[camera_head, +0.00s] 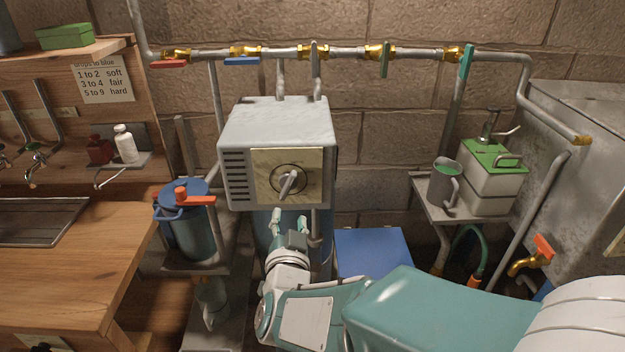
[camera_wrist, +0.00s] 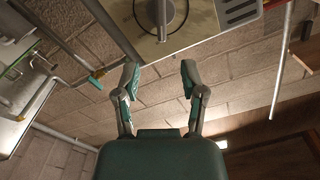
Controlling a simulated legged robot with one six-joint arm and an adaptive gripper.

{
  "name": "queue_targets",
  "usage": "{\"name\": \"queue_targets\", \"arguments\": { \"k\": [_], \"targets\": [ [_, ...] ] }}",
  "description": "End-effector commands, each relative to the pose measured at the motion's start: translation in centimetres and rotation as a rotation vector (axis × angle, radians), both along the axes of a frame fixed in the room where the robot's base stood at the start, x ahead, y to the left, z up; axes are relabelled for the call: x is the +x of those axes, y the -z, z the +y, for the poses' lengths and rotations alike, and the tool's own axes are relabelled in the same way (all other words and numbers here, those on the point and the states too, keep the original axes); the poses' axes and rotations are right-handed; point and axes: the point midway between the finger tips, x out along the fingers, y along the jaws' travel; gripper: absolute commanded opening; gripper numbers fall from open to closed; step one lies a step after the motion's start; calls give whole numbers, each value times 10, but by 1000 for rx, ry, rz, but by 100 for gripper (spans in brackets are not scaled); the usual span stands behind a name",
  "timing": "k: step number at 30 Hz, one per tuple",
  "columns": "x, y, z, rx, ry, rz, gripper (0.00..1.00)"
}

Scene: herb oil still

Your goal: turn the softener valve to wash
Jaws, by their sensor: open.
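The softener valve head is a grey metal box (camera_head: 277,150) on a blue tank, with a pale square dial plate (camera_head: 265,184) on its front. A grey pointer knob (camera_head: 288,183) sits at the dial's middle, its handle tilted, top to the right. The dial's markings are too small to read. My gripper (camera_head: 289,218) is open and empty, below and in front of the box, apart from the knob. In the wrist view, my gripper's two fingers (camera_wrist: 159,78) are spread, and the knob (camera_wrist: 160,14) shows past them at the top edge, partly cut off.
A blue canister (camera_head: 187,228) with an orange handle stands left of the box. A pipe with several coloured valve levers runs above. A blue lid (camera_head: 372,252) lies low to the right. A shelf at right holds a grey mug (camera_head: 444,184) and a green-topped container (camera_head: 492,180).

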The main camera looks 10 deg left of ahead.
Motion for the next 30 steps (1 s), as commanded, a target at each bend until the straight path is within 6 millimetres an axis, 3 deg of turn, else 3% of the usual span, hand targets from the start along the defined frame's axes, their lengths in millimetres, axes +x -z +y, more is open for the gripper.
{"name": "queue_targets", "arguments": {
  "k": [18, 30],
  "targets": [
    [94, 0, 20, 1, 0, 2, 54],
    [103, 0, 23, 0, -1, 2, 54]
  ]
}}
